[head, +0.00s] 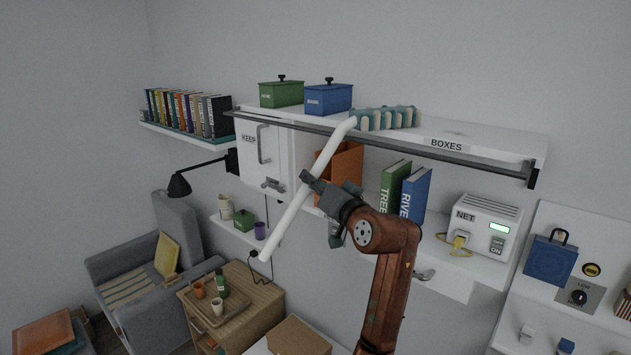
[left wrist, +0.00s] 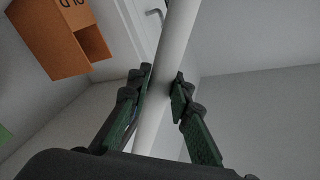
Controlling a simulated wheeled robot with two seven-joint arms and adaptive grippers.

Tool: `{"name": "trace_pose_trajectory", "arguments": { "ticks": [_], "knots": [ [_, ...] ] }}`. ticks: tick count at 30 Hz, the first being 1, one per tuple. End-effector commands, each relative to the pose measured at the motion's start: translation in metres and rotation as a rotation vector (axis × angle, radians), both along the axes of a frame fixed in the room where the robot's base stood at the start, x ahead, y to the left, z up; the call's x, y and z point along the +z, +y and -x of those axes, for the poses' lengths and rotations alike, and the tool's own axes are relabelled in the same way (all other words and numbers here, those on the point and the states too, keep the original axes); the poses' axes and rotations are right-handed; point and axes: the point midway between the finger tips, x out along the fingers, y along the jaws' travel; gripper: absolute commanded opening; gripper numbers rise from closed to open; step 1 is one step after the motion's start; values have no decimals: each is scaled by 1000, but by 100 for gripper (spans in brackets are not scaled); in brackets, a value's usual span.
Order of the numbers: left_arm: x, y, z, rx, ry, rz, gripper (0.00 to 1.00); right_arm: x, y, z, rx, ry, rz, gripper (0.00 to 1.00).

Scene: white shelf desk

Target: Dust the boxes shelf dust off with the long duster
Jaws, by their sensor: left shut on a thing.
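The long duster has a white handle (head: 290,215) and a teal and cream ribbed head (head: 385,118). Its head is at the top boxes shelf (head: 490,140), right of the blue box, and the handle slants down to the left in front of the shelf. My left gripper (head: 318,192) is shut on the handle at about its middle. In the left wrist view the handle (left wrist: 172,70) runs between the two fingers (left wrist: 162,88). A faint grey patch, perhaps dust (head: 455,132), shows on the shelf right of the head. My right gripper is not in view.
A green box (head: 281,94) and a blue box (head: 328,100) stand on the shelf's left part. A dark rail (head: 400,150) runs along its front. Below are an orange holder (head: 347,165), books (head: 414,195) and a white NET device (head: 485,228). The shelf's right part is clear.

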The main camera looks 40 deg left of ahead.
Motion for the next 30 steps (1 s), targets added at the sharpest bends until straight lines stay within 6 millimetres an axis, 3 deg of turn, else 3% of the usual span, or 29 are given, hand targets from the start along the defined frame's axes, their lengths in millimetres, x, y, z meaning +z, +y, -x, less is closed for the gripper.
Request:
{"name": "trace_pose_trajectory", "arguments": {
  "ticks": [9,17,30],
  "knots": [
    [1,-27,0,-3,1,-1,0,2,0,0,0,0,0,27],
    [2,-36,1,-3,-1,-2,0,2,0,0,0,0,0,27],
    [-1,-68,2,-2,0,-2,0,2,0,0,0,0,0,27]
  ]
}}
